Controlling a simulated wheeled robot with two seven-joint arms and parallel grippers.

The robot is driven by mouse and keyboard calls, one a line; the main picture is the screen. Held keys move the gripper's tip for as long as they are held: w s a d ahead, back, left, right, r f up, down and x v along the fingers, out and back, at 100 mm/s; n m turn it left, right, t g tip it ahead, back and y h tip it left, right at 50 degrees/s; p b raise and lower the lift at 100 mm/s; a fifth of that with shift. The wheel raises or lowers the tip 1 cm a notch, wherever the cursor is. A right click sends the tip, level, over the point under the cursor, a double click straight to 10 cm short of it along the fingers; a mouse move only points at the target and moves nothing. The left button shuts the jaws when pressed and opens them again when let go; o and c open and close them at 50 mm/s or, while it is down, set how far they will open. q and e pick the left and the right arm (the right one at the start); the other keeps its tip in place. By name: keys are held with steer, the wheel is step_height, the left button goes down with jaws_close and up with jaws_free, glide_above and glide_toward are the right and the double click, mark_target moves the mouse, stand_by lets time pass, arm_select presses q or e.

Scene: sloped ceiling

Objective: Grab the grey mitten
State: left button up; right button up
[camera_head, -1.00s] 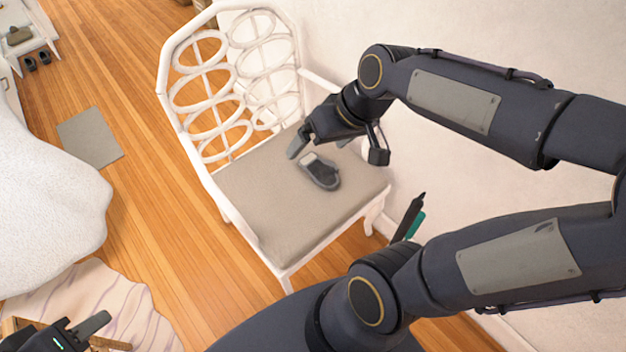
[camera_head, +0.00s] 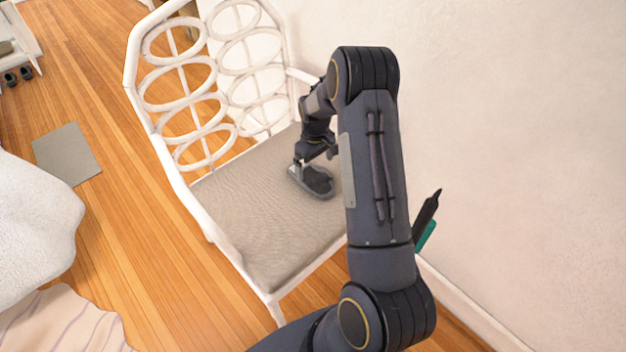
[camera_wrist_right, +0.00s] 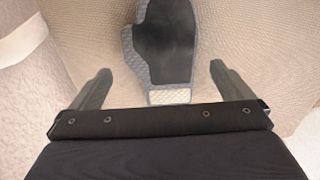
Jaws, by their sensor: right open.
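The grey mitten (camera_head: 317,182) lies flat on the beige seat of the white chair (camera_head: 262,243). It has a dark palm, a grey quilted edge and a pale cuff patch, seen in the right wrist view (camera_wrist_right: 168,45). My right gripper (camera_head: 305,165) is just above the mitten at its cuff end. In the right wrist view its two fingers (camera_wrist_right: 160,80) are apart, one on each side of the cuff, with nothing between them that I can see held. My right forearm hides the right side of the seat. My left gripper is out of view.
The chair's white looped backrest (camera_head: 190,85) stands behind the seat, near a pale wall (camera_head: 510,150). A white bed or cushion (camera_head: 35,225) and a striped cloth (camera_head: 60,320) are at left. A grey mat (camera_head: 67,154) lies on the open wooden floor.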

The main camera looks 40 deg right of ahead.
mark_target(314, 175)
step_height(314, 175, down, 5)
steer(key=shift+f+b, duration=0.1)
steer(key=shift+b, duration=0.45)
steer(key=shift+w, duration=0.1)
steer(key=c, duration=0.8)
steer(key=shift+r, duration=0.2)
